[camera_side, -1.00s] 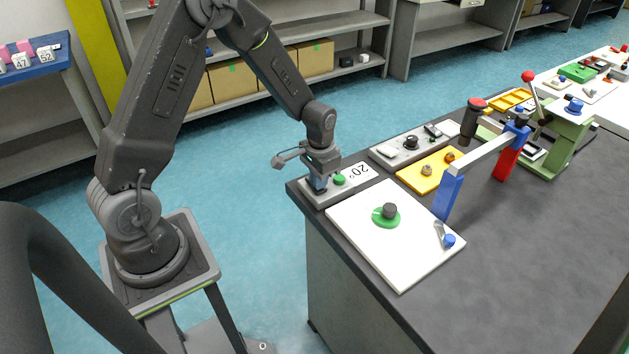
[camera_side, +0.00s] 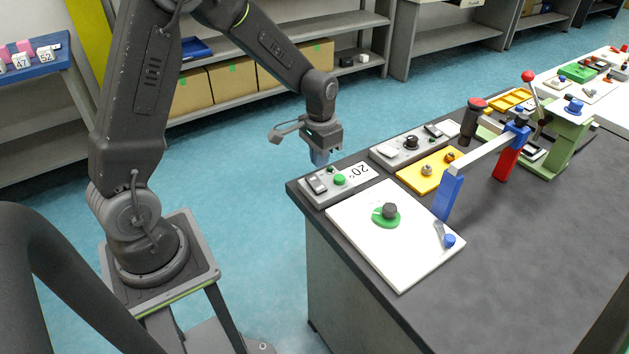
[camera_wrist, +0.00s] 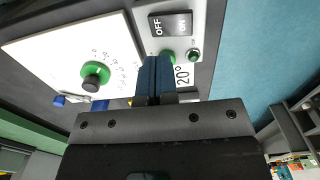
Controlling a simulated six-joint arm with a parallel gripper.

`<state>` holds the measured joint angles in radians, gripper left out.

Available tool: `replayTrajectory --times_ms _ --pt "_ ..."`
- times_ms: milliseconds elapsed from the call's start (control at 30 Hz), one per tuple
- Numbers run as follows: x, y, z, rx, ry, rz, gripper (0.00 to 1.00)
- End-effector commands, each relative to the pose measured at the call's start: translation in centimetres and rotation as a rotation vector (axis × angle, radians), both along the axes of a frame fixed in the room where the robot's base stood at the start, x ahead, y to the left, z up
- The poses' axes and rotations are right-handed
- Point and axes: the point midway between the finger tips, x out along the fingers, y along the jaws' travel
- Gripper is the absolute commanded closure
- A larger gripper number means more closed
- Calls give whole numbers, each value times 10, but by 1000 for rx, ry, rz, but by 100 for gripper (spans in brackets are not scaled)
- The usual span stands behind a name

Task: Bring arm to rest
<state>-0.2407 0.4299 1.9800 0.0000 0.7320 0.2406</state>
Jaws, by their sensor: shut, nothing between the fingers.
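My gripper (camera_side: 319,158) is shut and empty, held in the air above the near left corner of the bench. In the wrist view its blue fingers (camera_wrist: 154,78) are together, in front of a grey panel (camera_wrist: 208,28) with an OFF/ON rocker switch (camera_wrist: 170,24), a green button and a "20°" label. In the side view the same panel (camera_side: 325,196) lies just below and right of the fingertips, with a visible gap. The green button (camera_side: 340,180) is clear of the fingers there. The fingers partly hide the button in the wrist view.
A white board (camera_side: 400,262) with a green-ringed dial (camera_side: 386,215) and a blue knob (camera_side: 449,241) lies beside the panel. A blue and red gate frame (camera_side: 476,155) stands behind it. Open floor (camera_side: 240,180) lies left of the bench (camera_side: 520,290).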

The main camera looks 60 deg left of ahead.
Motion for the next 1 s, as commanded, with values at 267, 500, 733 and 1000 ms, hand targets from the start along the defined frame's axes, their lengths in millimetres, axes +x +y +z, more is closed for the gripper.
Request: replayTrajectory --times_ms 267,500,733,1000 --pt "0 0 1 0 -2 0 100" --pt "-16 -19 51 17 -81 -3 100" --pt "-66 -51 123 30 -218 -4 100" --pt "-138 -81 172 22 -379 -4 100"
